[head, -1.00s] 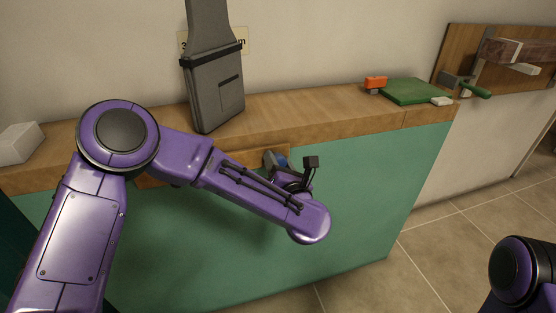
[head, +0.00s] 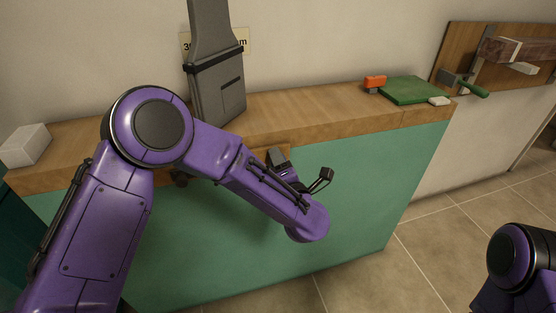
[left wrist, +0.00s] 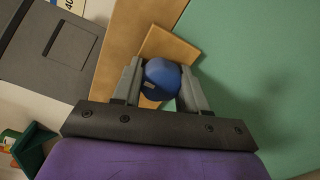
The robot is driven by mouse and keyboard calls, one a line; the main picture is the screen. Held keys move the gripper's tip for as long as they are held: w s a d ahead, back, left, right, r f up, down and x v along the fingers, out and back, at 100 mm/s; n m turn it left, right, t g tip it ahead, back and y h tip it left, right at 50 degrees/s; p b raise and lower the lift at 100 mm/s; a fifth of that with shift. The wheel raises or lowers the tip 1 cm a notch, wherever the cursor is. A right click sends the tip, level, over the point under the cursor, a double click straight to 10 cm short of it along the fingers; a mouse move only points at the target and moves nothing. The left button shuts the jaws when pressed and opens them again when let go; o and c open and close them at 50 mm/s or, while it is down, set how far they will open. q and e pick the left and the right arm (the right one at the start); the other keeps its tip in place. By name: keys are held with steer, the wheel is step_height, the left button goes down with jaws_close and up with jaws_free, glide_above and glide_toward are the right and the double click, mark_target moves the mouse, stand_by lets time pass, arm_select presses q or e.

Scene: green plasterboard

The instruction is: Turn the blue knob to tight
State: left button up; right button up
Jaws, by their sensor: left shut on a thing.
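The blue knob (left wrist: 162,78) shows in the left wrist view, between the two grey fingers of my left gripper (left wrist: 165,85). It has a small pale mark on its face and sits in front of a wooden plate (left wrist: 165,45) at the counter's front edge. The fingers are shut on the knob from both sides. In the head view my left gripper (head: 279,158) is at the counter front, partly behind my own wrist, and the knob is hidden there. My right gripper is not in view; only part of my right arm shows at lower right.
A grey upright device (head: 218,95) stands on the wooden counter (head: 300,108), with a sign behind it. A white block (head: 26,146) lies at left. An orange object (head: 375,82) and a green mat (head: 412,91) lie at right. The green front panel (head: 350,205) is clear.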

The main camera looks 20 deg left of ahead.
arm_select(q)
steer(key=shift+s+d+f+m, duration=0.1)
steer(key=shift+s+d+m, duration=0.05)
steer(key=shift+d+m, duration=0.15)
steer(key=o, duration=0.9)
steer(key=shift+o, duration=0.8)
steer(key=shift+d, duration=0.1)
steer(key=v, duration=1)
steer(key=shift+s+b, duration=0.25)
steer(key=shift+b, duration=0.15)
steer(key=shift+d, duration=0.1)
